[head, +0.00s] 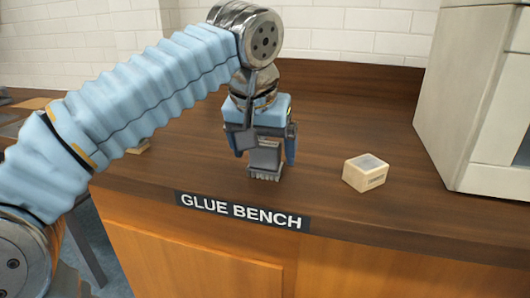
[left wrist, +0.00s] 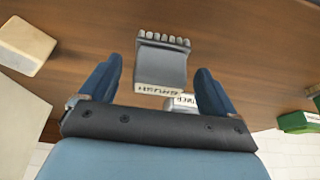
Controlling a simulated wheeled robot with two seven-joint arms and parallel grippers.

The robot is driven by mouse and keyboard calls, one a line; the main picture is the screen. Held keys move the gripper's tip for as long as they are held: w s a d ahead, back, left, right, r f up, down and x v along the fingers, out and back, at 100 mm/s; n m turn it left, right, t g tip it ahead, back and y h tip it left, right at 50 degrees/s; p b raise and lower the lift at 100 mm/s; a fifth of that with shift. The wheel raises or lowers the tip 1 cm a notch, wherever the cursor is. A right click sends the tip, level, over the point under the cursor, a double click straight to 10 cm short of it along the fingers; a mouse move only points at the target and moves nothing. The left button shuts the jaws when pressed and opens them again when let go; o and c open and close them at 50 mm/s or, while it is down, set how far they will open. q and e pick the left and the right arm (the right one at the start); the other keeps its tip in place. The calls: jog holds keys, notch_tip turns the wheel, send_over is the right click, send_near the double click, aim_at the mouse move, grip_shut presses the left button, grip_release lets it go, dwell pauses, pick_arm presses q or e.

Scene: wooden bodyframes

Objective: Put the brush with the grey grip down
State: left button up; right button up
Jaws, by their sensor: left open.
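The brush with the grey grip (head: 264,158) is at the front part of the bench top, bristles down, below my left gripper (head: 262,148). In the left wrist view the brush (left wrist: 160,62) lies ahead of and between my two blue fingers (left wrist: 157,88), its row of pale bristles at the far end and a pale labelled strip at the near end. The fingers are spread with a gap on each side of the brush. My right gripper is not in view.
A pale wooden block (head: 366,173) sits on the wooden bench (head: 330,120) to the right. A large pale cabinet (head: 470,110) stands at the right edge. A GLUE BENCH sign (head: 240,211) is on the front edge. A green object (left wrist: 298,122) shows in the left wrist view.

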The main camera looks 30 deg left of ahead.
pick_arm(q)
jog(key=p+v, duration=0.1)
jog(key=v, duration=0.9)
jog(key=shift+s, duration=0.1)
